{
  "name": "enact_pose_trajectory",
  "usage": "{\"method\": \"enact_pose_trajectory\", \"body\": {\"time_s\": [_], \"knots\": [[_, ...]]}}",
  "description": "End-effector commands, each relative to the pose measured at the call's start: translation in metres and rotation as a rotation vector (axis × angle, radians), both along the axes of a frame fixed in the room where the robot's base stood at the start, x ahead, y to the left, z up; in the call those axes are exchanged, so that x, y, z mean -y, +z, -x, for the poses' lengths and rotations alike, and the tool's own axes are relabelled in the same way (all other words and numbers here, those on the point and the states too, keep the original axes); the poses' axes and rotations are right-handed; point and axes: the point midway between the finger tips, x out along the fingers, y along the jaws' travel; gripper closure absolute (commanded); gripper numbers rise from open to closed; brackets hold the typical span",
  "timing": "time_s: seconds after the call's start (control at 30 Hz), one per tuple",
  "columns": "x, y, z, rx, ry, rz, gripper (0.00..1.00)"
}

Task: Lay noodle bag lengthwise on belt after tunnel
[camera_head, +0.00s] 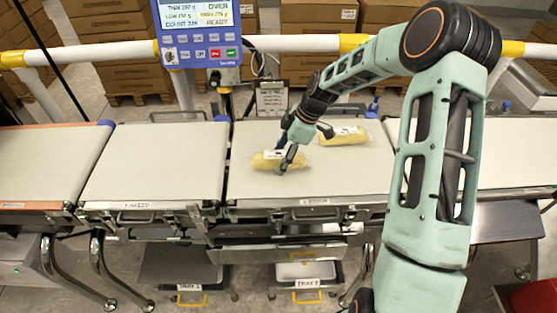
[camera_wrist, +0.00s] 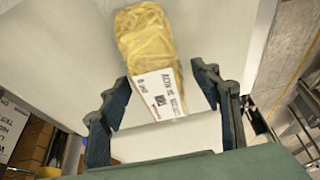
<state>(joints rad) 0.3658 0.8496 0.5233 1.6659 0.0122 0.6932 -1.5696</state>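One yellow noodle bag (camera_head: 266,160) with a white label lies on the middle belt section (camera_head: 340,180), its long side along the belt. A second, similar noodle bag (camera_head: 345,134) lies farther back and to the right. My gripper (camera_head: 303,148) is low over the belt between the two bags, one finger in front of the right end of the nearer bag. In the wrist view, a noodle bag (camera_wrist: 147,40) with its label end toward me shows between and beyond the spread fingers (camera_wrist: 162,72). I cannot tell which bag this is, or whether a finger touches it. No tunnel is recognisable.
Another belt section (camera_head: 150,165) adjoins on the left, with one more (camera_head: 40,160) beyond it. A control panel (camera_head: 198,30) stands behind the belt, near a small sign (camera_head: 272,98) and a white rail. Belt to the left of the nearer bag is clear.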

Motion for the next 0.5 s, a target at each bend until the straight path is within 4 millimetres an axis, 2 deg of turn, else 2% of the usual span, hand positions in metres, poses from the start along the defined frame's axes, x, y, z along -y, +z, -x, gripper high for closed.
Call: {"method": "enact_pose_trajectory", "body": {"time_s": [0.07, 0.4, 0.5], "knots": [[0.0001, 0.0002, 0.0000, 0.000, 0.000, 0.000, 0.53], [0.0002, 0.0005, 0.0000, 0.000, 0.000, 0.000, 0.91], [0.0001, 0.0009, -0.0003, 0.001, 0.000, 0.000, 0.93]]}}
